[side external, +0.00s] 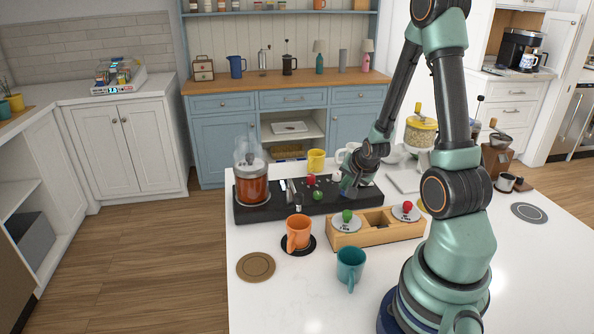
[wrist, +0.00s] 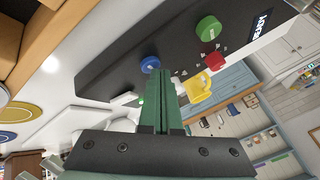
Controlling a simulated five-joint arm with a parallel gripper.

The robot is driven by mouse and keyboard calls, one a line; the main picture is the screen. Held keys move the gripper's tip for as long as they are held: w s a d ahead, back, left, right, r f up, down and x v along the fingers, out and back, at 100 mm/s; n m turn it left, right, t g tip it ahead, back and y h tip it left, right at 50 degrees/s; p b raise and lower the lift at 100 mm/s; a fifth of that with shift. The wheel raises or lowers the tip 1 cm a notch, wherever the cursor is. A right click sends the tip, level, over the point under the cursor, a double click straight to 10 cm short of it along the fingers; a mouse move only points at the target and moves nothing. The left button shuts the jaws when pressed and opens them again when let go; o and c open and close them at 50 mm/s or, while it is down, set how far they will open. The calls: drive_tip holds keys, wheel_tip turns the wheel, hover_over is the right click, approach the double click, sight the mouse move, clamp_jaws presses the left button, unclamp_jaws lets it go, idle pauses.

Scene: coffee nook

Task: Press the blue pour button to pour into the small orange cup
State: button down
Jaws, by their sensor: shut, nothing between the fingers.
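The blue button (wrist: 150,64) is a round knob on the black machine panel (wrist: 125,58). My gripper (wrist: 161,72) is shut and empty, its fingertips overlapping the blue button's lower right edge in the wrist view. Contact cannot be told. In the side view my gripper (side external: 347,193) is low over the right part of the black machine (side external: 262,213); I cannot make out the blue button there. The small orange cup (side external: 297,236) stands upright on a dark round coaster (side external: 309,248) in front of the machine. What is inside it cannot be told.
A green knob (wrist: 208,28) and a red knob (wrist: 215,61) sit near the blue button. A glass jar of reddish liquid (side external: 252,190) stands on the machine's left end. A wooden holder (side external: 372,238), a teal mug (side external: 350,265) and a yellow mug (side external: 316,160) stand nearby.

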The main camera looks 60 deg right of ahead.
drive_tip(key=shift+f, duration=0.3)
idle(0.5)
drive_tip(key=shift+r, duration=1.25)
drive_tip(key=shift+r, duration=2.5)
